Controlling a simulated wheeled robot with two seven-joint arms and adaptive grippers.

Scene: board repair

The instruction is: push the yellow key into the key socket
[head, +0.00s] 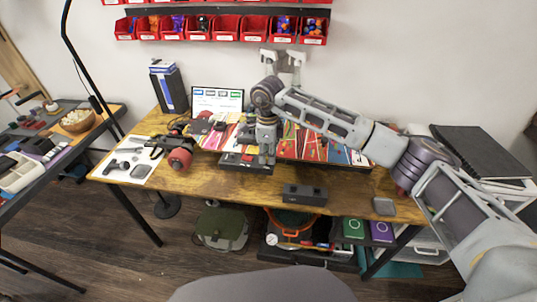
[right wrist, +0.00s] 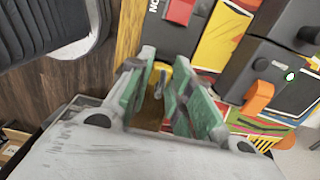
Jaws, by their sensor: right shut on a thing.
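My right gripper (head: 266,158) reaches down over the middle of the wooden table, beside a low black unit (head: 236,166). In the right wrist view its green-padded fingers (right wrist: 163,85) are close together around a small yellow piece (right wrist: 182,68), which I take to be the yellow key. Most of it is hidden by the fingers. A small silvery part shows beside it between the pads. A black housing with a red switch (right wrist: 180,12) lies just beyond the fingertips. I cannot make out the key socket or whether the key touches it. My left gripper is not in view.
A skateboard truck with red wheels (head: 180,158) stands left of the gripper. A dark box with an orange lever (right wrist: 258,97) is close on the right in the wrist view. A black block (head: 304,194) lies at the table's front edge. Red bins (head: 227,27) hang behind.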

